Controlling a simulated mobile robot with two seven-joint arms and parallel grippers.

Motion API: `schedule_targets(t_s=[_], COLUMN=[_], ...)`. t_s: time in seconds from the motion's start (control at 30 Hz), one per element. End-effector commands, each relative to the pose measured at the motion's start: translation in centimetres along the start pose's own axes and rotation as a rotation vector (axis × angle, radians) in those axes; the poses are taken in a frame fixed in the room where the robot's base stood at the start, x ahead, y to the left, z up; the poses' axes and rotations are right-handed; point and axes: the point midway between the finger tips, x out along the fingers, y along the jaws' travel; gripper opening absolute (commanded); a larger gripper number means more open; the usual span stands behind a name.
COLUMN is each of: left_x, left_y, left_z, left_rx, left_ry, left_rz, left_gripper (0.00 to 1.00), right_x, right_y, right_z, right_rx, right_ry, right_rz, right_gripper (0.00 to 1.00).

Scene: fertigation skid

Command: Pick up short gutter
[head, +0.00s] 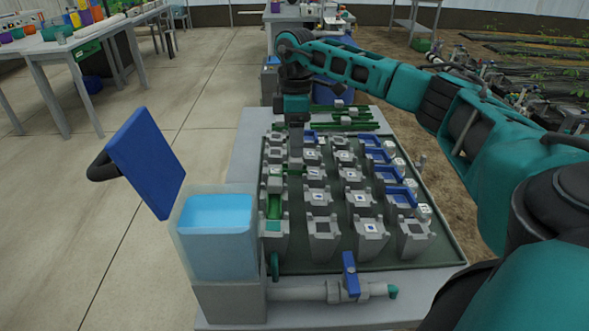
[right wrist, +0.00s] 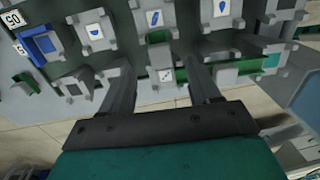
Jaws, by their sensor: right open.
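Several green gutter pieces lie on the skid. A short green gutter (head: 274,207) sits in the grey holders of the left column in the head view. A green channel piece (right wrist: 271,62) shows at the right in the right wrist view; I cannot tell if it is the same one. My right gripper (head: 296,158) points down over the far left part of the holder rows. Its two fingers stand apart (right wrist: 162,80) with nothing held between them, near the grey holders. My left gripper is not in view.
Longer green gutters (head: 345,124) lie behind the holder rows. Blue channel pieces (head: 388,174) line the right side of the tray. A clear tank (head: 216,240) with blue liquid and a pipe with a blue valve (head: 350,272) stand in front. A blue panel (head: 146,160) rises at the left.

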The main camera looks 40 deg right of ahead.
Motion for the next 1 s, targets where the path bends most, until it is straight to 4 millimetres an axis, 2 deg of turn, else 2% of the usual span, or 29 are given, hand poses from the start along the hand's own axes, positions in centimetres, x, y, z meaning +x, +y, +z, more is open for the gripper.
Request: schedule_targets(t_s=[0.17, 0.43, 0.73, 1.0], left_x=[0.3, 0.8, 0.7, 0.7], left_y=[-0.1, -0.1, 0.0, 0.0], left_z=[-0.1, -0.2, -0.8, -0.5], left_rx=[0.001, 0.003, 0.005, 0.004], left_ry=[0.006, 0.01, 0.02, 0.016], left_rz=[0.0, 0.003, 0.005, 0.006], left_gripper=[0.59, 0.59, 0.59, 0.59], right_x=[1.4, 5.2, 5.7, 5.7], right_y=[0.0, -0.2, -0.1, -0.1], right_z=[0.0, -0.1, -0.1, -0.1], right_rx=[0.0, 0.0, -0.001, -0.001], right_ry=[0.0, -0.001, 0.001, 0.001], right_rz=[0.0, -0.001, 0.0, 0.0], right_gripper=[0.62, 0.62, 0.62, 0.37])
